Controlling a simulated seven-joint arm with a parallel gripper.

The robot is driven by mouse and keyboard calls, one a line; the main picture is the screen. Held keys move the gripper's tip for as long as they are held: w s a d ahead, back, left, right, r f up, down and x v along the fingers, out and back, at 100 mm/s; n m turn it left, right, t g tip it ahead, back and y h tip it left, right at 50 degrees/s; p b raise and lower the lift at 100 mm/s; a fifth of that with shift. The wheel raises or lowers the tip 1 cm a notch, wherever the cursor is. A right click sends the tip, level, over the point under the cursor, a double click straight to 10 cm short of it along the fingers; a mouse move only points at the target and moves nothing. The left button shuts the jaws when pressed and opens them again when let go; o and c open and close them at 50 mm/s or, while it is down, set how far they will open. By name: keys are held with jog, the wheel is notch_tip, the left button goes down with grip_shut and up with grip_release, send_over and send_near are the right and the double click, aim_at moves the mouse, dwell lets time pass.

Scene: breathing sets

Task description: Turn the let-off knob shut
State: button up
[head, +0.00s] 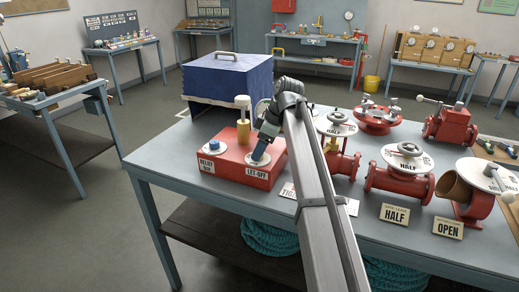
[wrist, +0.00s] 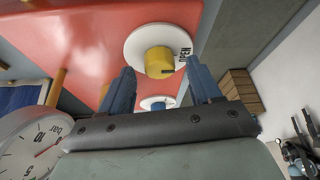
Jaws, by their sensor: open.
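The red box (head: 240,175) on the table has a "RELIEF" label at left and a "LET-OFF" label at right. A blue knob (head: 213,147) on a white disc is at the relief end. My gripper (head: 261,152) comes down over the let-off end and hides most of that knob. In the wrist view, the let-off knob appears as a yellow knob (wrist: 159,62) on a white disc with small lettering. My open fingers appear on either side of it; I cannot tell whether they touch it. The blue knob (wrist: 158,104) shows farther off between the fingers.
A yellow post with a white top (head: 243,128) stands on the box close by my gripper. A pressure gauge (wrist: 35,145) is near the wrist camera. A navy case (head: 222,78) is behind. Red valves (head: 398,180) and label cards (head: 394,214) occupy the table to the right.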

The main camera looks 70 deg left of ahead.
jog(key=shift+s+a+f, duration=0.1)
jog(key=shift+s+f, duration=0.05)
jog(key=shift+f, duration=0.2)
jog(key=c, duration=1)
jog(key=shift+c, duration=0.2)
